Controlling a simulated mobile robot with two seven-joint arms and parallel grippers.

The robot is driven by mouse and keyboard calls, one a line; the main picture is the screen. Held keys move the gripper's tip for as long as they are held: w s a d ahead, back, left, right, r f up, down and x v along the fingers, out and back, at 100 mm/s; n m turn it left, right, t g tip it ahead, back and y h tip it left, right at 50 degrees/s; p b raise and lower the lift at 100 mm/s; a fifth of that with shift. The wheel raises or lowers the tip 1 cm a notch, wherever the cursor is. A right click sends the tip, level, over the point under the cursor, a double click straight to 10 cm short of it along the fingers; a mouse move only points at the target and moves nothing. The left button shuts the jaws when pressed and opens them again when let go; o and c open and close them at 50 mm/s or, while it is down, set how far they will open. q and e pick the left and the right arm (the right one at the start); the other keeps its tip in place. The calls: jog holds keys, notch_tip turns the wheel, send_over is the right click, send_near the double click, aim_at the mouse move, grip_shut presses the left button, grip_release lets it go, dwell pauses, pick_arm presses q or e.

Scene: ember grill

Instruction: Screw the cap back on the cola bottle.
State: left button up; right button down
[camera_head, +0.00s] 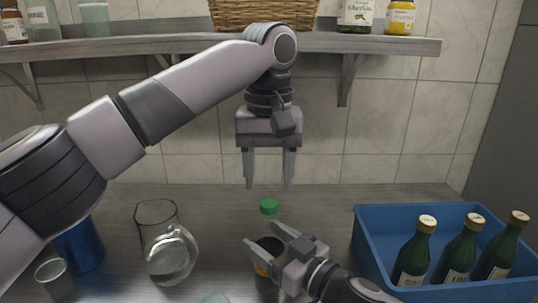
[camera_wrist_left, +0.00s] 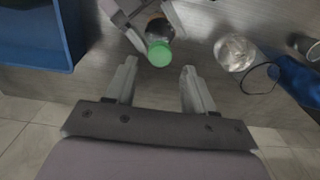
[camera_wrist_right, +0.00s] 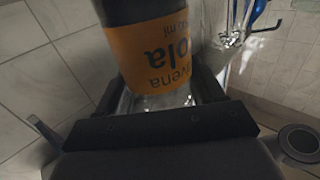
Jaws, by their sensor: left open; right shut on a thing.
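The cola bottle (camera_head: 267,245) stands upright on the grey counter, dark with an orange label; the label shows large in the right wrist view (camera_wrist_right: 155,55). The green cap (camera_head: 269,206) sits on top of the bottle; whether it is screwed tight cannot be told. It also shows in the left wrist view (camera_wrist_left: 159,53). My right gripper (camera_head: 262,237) is shut around the bottle's body from the front right. My left gripper (camera_head: 268,184) points down, open and empty, just above the cap, with a finger on each side of it as seen in the left wrist view.
A blue crate (camera_head: 372,245) with green bottles stands at the right. A glass pitcher (camera_head: 170,258), a blue container (camera_head: 82,243) and a clear cup (camera_head: 53,279) stand at the left. A glass rim (camera_head: 215,299) shows at the front. A shelf (camera_head: 170,43) crosses the back wall.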

aim_at(269, 202)
pick_arm(q)
jog(key=shift+f, duration=2.2)
grip_shut()
jog(key=m, duration=0.3)
jog(key=shift+m, duration=0.3)
jog(key=m, duration=0.4)
jog(key=shift+m, duration=0.3)
jog(key=m, duration=0.6)
jog(key=shift+m, duration=0.3)
jog(key=shift+o, duration=0.7)
grip_release()
